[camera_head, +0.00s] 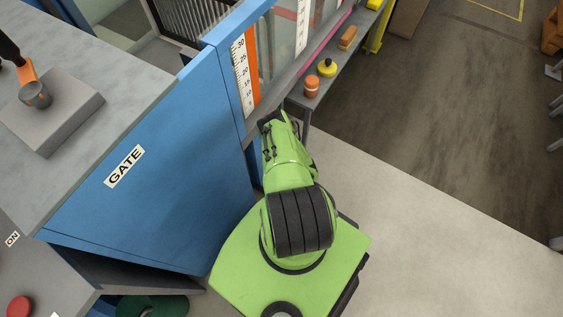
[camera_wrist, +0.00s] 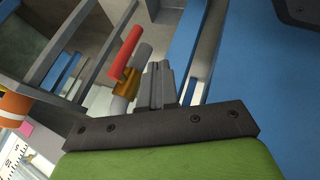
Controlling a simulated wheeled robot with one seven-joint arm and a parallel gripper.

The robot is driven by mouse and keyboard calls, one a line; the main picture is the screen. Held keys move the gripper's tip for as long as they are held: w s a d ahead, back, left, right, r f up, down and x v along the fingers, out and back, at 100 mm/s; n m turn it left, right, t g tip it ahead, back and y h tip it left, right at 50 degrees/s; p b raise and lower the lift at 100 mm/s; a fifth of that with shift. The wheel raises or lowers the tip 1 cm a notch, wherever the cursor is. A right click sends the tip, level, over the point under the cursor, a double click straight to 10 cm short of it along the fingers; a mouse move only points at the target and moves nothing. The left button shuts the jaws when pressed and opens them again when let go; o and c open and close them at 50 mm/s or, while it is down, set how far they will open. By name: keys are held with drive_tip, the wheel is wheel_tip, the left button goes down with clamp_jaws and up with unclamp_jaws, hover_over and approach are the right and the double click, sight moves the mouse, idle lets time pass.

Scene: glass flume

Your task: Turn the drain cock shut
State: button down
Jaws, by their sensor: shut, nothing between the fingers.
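The drain cock shows in the wrist view, with a red lever handle (camera_wrist: 126,52) on a brass body (camera_wrist: 128,83). The brass body sits on a short grey pipe (camera_wrist: 142,56). The red handle looks roughly in line with the pipe. My gripper (camera_wrist: 159,72) is shut and empty, its fingers just right of the brass body and pipe. I cannot tell whether the fingers touch the cock. In the head view the cock and my fingers are hidden below my green arm and the flume.
A blue panel labelled GATE (camera_head: 160,170) stands left of my arm. A grey ledge holds an orange-topped jar (camera_head: 311,86), a yellow item (camera_head: 327,67) and an orange-brown block (camera_head: 348,37). Blue frame posts (camera_wrist: 186,45) and grey rails lie close around my gripper.

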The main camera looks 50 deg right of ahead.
drive_tip(key=w+d+f+b, duration=0.5)
drive_tip(key=d+f+b, duration=0.1)
drive_tip(key=shift+d+f, duration=0.25)
drive_tip(key=shift+d, duration=0.05)
idle(0.3)
